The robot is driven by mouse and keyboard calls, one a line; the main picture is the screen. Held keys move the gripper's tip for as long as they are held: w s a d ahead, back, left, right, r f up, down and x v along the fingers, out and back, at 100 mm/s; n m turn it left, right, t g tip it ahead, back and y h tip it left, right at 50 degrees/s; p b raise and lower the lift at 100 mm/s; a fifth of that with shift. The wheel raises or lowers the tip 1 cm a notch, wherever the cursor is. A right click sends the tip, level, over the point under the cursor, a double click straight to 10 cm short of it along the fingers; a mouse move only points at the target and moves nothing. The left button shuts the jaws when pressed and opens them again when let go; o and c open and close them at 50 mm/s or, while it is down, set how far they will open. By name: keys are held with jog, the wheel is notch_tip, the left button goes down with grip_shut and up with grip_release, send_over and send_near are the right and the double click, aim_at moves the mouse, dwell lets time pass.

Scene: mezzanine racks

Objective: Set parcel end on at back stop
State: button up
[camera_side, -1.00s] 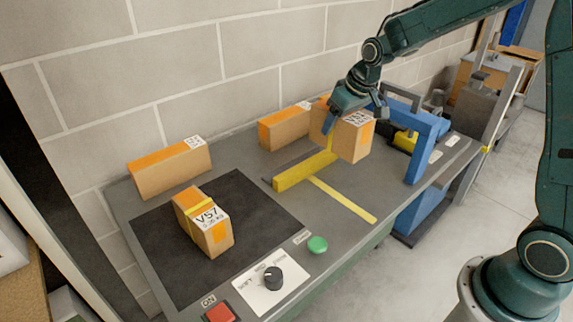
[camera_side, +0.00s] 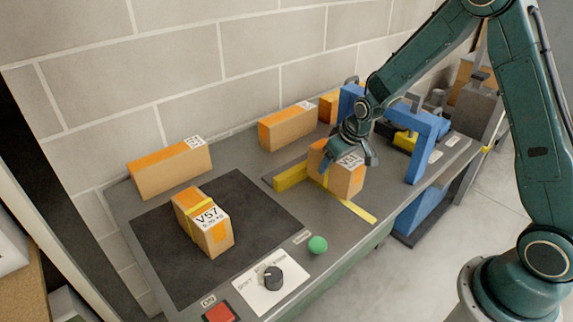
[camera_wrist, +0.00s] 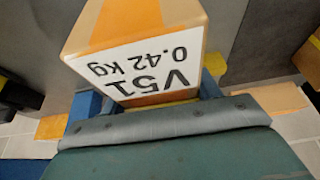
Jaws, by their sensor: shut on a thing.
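My gripper (camera_side: 347,160) is shut on a cardboard parcel (camera_side: 345,180) with an orange band and a white label. In the wrist view the parcel (camera_wrist: 135,45) fills the upper middle, and its label reads V51, 0.42 kg. The parcel is at the right part of the yellow back stop (camera_side: 290,177), over or beside the yellow line (camera_side: 352,207) on the bench. It hides part of both. I cannot tell whether its underside touches the bench.
Another parcel marked V57 (camera_side: 203,222) lies on the black mat (camera_side: 160,252). Parcels stand along the wall at left (camera_side: 168,168) and centre (camera_side: 287,127). A blue frame (camera_side: 428,135) stands to the right. A green button (camera_side: 317,244), a dial (camera_side: 272,277) and a red button (camera_side: 219,313) line the front edge.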

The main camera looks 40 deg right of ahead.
aim_at(349, 160)
jog(key=shift+f, duration=1.85)
jog(key=shift+f, duration=0.1)
jog(key=o, duration=1.3)
jog(key=shift+c, duration=0.2)
jog(key=v, duration=1.1)
jog(key=shift+r, duration=0.3)
jog(key=shift+s+r, duration=0.2)
jog(key=shift+r, duration=0.1)
